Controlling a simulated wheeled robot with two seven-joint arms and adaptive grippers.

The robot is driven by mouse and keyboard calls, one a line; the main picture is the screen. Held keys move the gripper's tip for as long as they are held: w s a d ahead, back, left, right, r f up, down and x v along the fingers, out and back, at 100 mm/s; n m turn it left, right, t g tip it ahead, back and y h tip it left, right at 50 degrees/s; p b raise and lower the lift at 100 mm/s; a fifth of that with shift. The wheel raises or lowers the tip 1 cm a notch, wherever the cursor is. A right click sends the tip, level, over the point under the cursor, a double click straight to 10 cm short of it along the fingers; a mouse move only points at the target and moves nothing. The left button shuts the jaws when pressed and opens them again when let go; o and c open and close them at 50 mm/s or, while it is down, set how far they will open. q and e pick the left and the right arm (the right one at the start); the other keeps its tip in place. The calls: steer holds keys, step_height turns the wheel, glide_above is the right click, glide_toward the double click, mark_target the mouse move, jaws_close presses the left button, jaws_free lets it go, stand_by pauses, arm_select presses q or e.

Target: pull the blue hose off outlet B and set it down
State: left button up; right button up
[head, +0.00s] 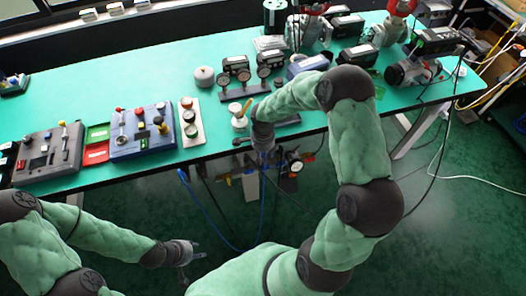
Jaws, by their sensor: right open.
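A thin blue hose (206,215) hangs below the table's front edge and curves down towards the floor. A blue length (262,205) also shows beneath my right gripper; I cannot tell whether it is the same hose. My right gripper (264,157) is open and points down at the front edge, close above the hanging lines. My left gripper (192,268) is low at the lower left, away from the table, with its fingers apart and empty. A gauge assembly (293,163) hangs under the edge beside my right gripper. Outlet B cannot be made out.
The green table (150,70) carries a grey control box (48,152), a blue control box (142,130), a button panel (190,122) and a black gauge unit (236,68). Valves and devices crowd its right end. Clear tabletop lies at the back left. Cables trail over the floor at right.

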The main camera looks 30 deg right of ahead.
steer(key=shift+c, duration=0.3)
jaws_close()
steer(key=shift+r+p, duration=0.5)
steer(key=shift+r, duration=0.55)
stand_by(1.2)
steer(key=shift+r+p, duration=1)
steer(key=shift+r, duration=0.95)
